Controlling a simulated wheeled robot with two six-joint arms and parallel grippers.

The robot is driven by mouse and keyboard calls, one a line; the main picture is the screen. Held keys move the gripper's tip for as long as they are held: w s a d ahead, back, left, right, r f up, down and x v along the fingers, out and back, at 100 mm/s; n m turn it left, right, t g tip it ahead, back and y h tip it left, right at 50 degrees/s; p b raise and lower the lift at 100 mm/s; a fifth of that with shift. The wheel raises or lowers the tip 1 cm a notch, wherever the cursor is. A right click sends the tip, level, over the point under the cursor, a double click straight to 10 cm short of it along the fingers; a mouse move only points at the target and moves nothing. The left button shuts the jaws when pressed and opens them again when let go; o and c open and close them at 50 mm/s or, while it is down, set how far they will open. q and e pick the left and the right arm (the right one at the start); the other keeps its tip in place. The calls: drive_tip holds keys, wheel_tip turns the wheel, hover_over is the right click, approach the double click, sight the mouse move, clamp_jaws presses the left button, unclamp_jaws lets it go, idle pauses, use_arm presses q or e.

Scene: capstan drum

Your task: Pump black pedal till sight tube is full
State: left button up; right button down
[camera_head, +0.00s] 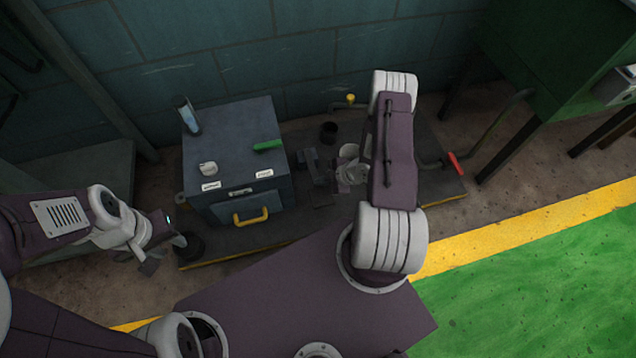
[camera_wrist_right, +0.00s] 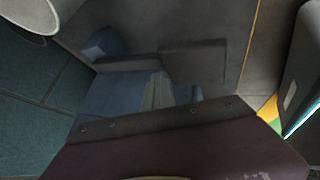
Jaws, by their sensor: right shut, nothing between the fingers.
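A sight tube (camera_head: 187,115), a bluish cylinder, stands at the back left corner of a dark grey-blue box; its fill level is too small to tell. Dark pedal-like parts (camera_head: 308,160) lie on the floor plate just right of the box. They are dim, and I cannot tell clearly which is the black pedal. My right gripper (camera_head: 325,172) is low beside these parts, partly hidden by my forearm, shut and empty. The right wrist view shows a dark bar-shaped part (camera_wrist_right: 195,65) close ahead. My left gripper (camera_head: 150,265) is left of the box; its fingers are unclear.
The box (camera_head: 232,125) has a yellow handle (camera_head: 251,216), a green handle (camera_head: 267,146) and a white knob (camera_head: 208,168). A black round fitting (camera_head: 187,246) is near my left gripper. A red handle (camera_head: 454,163) and a green cabinet (camera_head: 545,60) are at the right.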

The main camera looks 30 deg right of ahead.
sight(321, 189)
drive_tip(key=shift+s+a+f+b, duration=0.15)
drive_tip(key=shift+s+f+b, duration=0.15)
drive_tip(key=shift+f+b, duration=0.45)
drive_tip(key=shift+s+a+f+b, duration=0.1)
drive_tip(key=shift+s+f+b, duration=0.2)
drive_tip(key=shift+f, duration=0.7)
idle(1.0)
drive_tip(key=shift+r, duration=0.15)
idle(0.4)
drive_tip(key=shift+w+d+r+p, duration=0.1)
drive_tip(key=shift+w+r+p, duration=0.1)
drive_tip(key=shift+r+p, duration=1.15)
drive_tip(key=shift+w+r+p, duration=0.2)
drive_tip(key=shift+r+p, duration=1.15)
drive_tip(key=shift+w+r+p, duration=0.15)
drive_tip(key=shift+r+p, duration=0.15)
drive_tip(key=shift+r, duration=0.1)
drive_tip(key=shift+d, duration=0.1)
drive_tip(key=shift+w, duration=0.1)
drive_tip(key=shift+f, duration=0.1)
